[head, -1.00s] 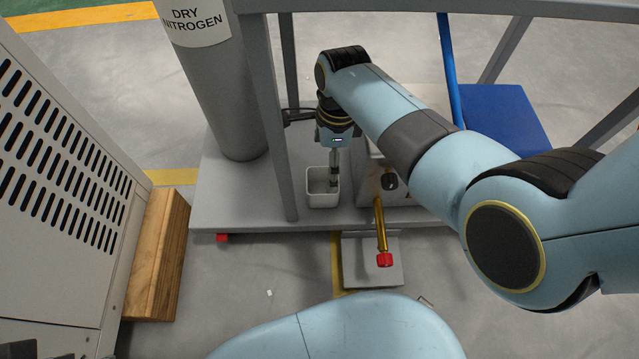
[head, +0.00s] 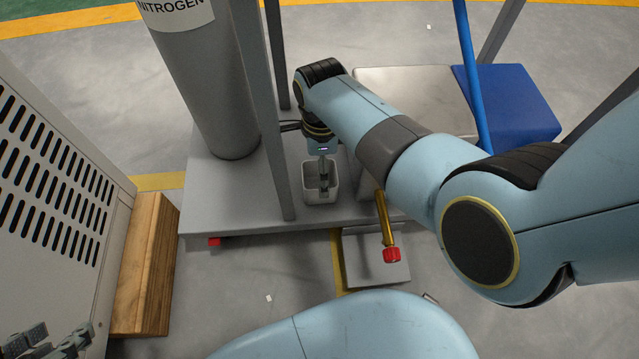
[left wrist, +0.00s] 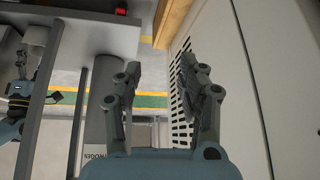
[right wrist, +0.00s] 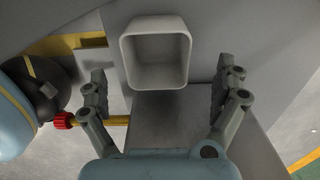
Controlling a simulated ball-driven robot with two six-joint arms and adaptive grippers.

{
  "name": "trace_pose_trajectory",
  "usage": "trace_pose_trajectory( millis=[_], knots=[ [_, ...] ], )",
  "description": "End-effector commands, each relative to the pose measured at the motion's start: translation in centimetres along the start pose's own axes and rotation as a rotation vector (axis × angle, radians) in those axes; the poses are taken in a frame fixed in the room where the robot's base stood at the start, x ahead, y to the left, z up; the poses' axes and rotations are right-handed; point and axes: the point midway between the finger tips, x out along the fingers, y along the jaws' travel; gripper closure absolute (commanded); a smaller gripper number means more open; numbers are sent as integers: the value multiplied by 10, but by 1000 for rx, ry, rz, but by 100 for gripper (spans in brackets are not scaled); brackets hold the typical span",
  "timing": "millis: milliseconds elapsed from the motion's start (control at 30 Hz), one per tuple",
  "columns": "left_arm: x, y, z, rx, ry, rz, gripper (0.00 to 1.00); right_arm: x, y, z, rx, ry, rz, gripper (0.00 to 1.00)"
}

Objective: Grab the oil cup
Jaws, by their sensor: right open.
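The oil cup is a white square cup (head: 320,197) standing open-topped on the grey platform in the head view. In the right wrist view the cup (right wrist: 155,60) lies just ahead of the fingertips, roughly centred but a little to the left. My right gripper (right wrist: 160,85) is open and empty, with its two fingers apart. In the head view my right gripper (head: 323,182) points down at the cup and partly covers it; whether it touches the cup cannot be told. My left gripper (left wrist: 160,75) is open and empty, far from the cup, beside the vented cabinet; it shows at the head view's lower left (head: 52,343).
A grey gas cylinder (head: 208,90) and a frame post (head: 268,120) stand left of the cup. A brass pipe with a red cap (head: 390,254) is at its right. A blue box (head: 515,105) lies farther back. A wooden block (head: 150,265) sits by the vented cabinet (head: 60,190).

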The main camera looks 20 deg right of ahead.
Motion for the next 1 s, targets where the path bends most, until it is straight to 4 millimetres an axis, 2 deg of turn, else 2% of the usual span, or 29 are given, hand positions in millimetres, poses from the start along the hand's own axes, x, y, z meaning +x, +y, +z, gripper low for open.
trace_pose_trajectory(
  millis=[100,400,700,1000],
  knots=[
    [15,1,9,1,66,-4,60,13,3,0,0,1,6,1],
    [32,4,23,9,271,-10,60,32,6,3,0,1,6,1],
    [32,8,35,20,454,-10,60,48,5,3,0,1,4,1],
    [28,9,36,22,498,-9,60,48,4,3,0,0,2,1]
  ],
)
